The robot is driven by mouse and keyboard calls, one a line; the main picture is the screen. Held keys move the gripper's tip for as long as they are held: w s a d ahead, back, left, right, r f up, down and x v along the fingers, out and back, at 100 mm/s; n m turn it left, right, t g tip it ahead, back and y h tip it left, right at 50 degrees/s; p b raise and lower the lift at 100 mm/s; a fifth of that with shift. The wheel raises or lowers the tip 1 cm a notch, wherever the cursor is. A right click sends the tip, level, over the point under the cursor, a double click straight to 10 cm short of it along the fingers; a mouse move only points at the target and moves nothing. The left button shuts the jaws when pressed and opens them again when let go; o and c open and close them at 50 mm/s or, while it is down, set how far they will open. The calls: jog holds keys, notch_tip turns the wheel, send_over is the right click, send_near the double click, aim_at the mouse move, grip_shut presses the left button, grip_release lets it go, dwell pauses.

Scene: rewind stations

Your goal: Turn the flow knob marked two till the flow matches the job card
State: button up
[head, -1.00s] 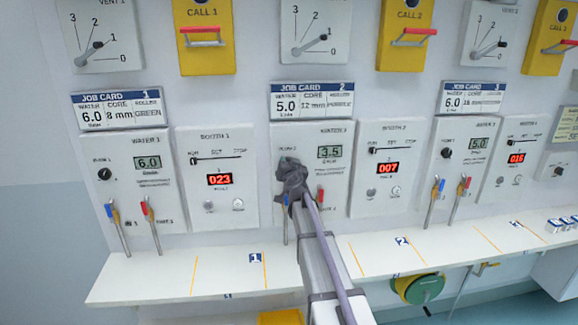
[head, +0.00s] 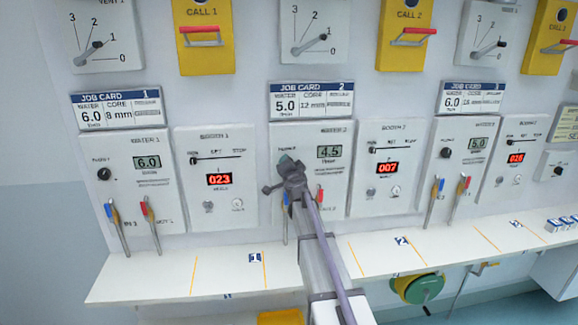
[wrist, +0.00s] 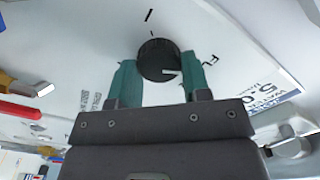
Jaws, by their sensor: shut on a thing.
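The water panel marked 2 (head: 330,180) is in the middle of the head view, and its display (head: 329,151) reads 4.5. The job card 2 (head: 311,102) above it shows water 5.0. My gripper (head: 287,162) is at the panel's upper left and hides the flow knob there. In the wrist view the black round knob (wrist: 155,50) sits between the green fingers of my gripper (wrist: 160,72), which are shut on it from both sides. A white mark on the knob's face points to the right in that view.
A lever with a red handle (head: 320,195) and a partly hidden blue one stand just below my gripper. The booth 2 panel (head: 390,195) is close on the right. A white shelf (head: 320,268) runs below the panels.

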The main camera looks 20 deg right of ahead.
dwell(0.4)
jog(key=o, duration=0.9)
jog(key=v, duration=1)
jog(key=shift+s+a, duration=0.15)
jog(key=shift+s, duration=0.2)
